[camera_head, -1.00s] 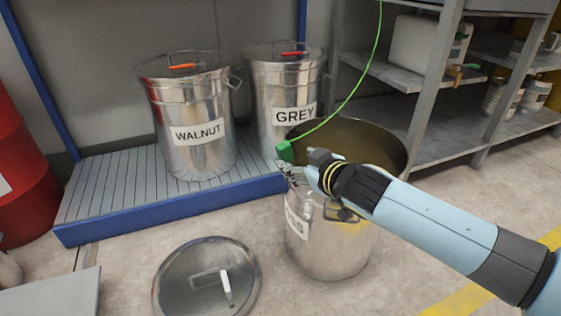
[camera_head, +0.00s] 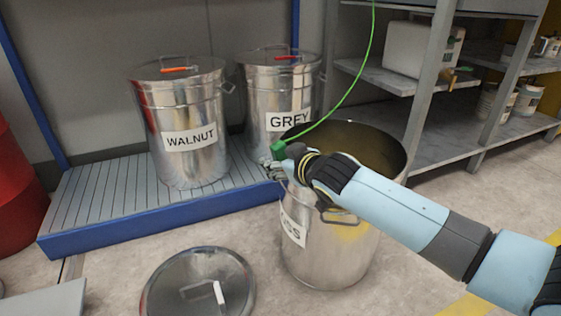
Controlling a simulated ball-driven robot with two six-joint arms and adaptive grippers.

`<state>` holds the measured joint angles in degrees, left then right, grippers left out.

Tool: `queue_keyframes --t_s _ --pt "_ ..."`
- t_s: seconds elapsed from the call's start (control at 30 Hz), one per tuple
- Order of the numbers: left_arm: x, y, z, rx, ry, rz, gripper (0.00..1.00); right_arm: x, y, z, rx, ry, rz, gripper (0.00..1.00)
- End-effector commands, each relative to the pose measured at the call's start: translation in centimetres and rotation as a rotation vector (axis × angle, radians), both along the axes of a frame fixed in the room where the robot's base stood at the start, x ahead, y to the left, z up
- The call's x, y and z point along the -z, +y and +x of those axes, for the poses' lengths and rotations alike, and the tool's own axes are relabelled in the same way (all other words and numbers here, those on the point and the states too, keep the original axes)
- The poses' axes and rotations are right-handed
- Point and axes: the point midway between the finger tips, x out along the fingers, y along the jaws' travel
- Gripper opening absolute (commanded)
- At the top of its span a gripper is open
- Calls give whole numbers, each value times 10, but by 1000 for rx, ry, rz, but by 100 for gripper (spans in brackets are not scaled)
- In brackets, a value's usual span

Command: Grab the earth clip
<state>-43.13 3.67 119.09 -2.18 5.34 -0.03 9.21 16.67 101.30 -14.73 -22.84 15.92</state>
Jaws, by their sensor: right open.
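The earth clip (camera_head: 278,149) is a small green block on a thin green cable (camera_head: 345,97). It sits at the left rim of the open metal drum (camera_head: 318,262), whose label is partly hidden. The cable runs up and right from it, out of the top of the view. My right gripper (camera_head: 277,167) is at the clip, its fingers just below and beside the green block. The fingers are small and partly hidden by the wrist; I cannot tell whether they touch the clip. My left gripper is not in view.
Lidded drums marked WALNUT (camera_head: 186,120) and GREY (camera_head: 268,90) stand on a blue-edged grated platform (camera_head: 105,195). A loose lid (camera_head: 190,265) lies on the floor at the front. Metal shelves (camera_head: 455,140) stand at the right, a red drum (camera_head: 15,190) at the left.

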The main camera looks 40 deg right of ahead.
Motion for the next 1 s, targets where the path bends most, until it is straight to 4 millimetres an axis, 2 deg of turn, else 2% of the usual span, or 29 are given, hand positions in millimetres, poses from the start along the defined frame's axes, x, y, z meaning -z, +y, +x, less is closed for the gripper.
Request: queue_keyframes --t_s 0.27,0.7,1.0 --pt "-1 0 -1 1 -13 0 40 0 0 2 0 0 0 58" --pt "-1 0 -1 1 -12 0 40 0 0 1 0 0 0 1" --pt "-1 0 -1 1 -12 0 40 0 0 1 0 -1 1 0"
